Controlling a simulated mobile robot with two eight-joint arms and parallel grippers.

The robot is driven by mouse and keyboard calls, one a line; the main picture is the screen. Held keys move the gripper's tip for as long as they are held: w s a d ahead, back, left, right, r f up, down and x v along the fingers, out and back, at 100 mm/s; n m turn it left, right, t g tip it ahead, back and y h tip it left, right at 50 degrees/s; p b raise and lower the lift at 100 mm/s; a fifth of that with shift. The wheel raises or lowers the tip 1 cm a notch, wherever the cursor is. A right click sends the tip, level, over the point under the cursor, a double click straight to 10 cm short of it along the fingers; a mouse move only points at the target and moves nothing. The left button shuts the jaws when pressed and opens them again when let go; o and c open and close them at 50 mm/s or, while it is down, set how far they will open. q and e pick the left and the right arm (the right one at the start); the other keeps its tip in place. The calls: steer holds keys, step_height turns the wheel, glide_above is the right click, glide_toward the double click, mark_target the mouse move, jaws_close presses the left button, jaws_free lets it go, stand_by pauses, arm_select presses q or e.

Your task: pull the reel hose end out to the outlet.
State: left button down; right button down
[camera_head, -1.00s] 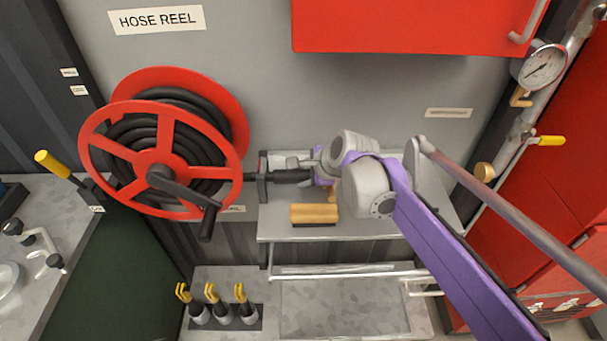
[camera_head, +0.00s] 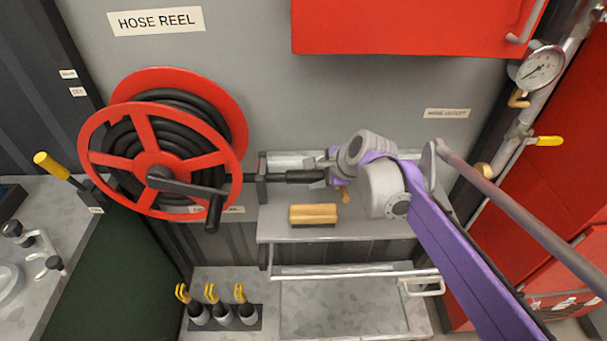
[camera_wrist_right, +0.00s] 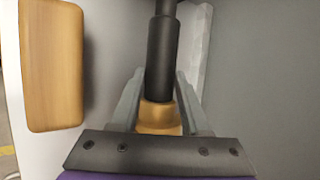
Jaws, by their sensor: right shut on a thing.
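The red hose reel (camera_head: 157,158) with coiled black hose stands at left on the wall. The black hose end (camera_head: 303,177) sticks out to the right of a dark guide bracket (camera_head: 262,178). My right gripper (camera_head: 328,174) is shut on it and partly hides it. A small brass part (camera_head: 346,195) shows just below the gripper. In the right wrist view the black hose end (camera_wrist_right: 162,55) and its brass collar (camera_wrist_right: 160,116) lie between the fingers (camera_wrist_right: 160,80). A brass fitting (camera_head: 483,170) sits at right, partly behind my arm. My left gripper is not in view.
A wooden block (camera_head: 313,214) lies on the grey shelf (camera_head: 280,233) just below the hose end. A red cabinet (camera_head: 410,28) hangs above. A pipe with a gauge (camera_head: 540,65) and yellow lever (camera_head: 549,141) is at right. A rail (camera_head: 340,272) runs below the shelf.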

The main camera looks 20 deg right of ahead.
steer(key=s+d, duration=0.3)
steer(key=d, duration=0.8)
steer(key=s+d+p, duration=0.1)
steer(key=s+d, duration=0.2)
steer(key=d, duration=0.8)
steer(key=s+d, duration=0.3)
steer(key=d, duration=0.8)
steer(key=shift+s+d+p, duration=0.35)
steer(key=c, duration=0.7)
jaws_free()
steer(key=o, duration=0.3)
steer(key=shift+d, duration=0.15)
steer(key=v, duration=1.1)
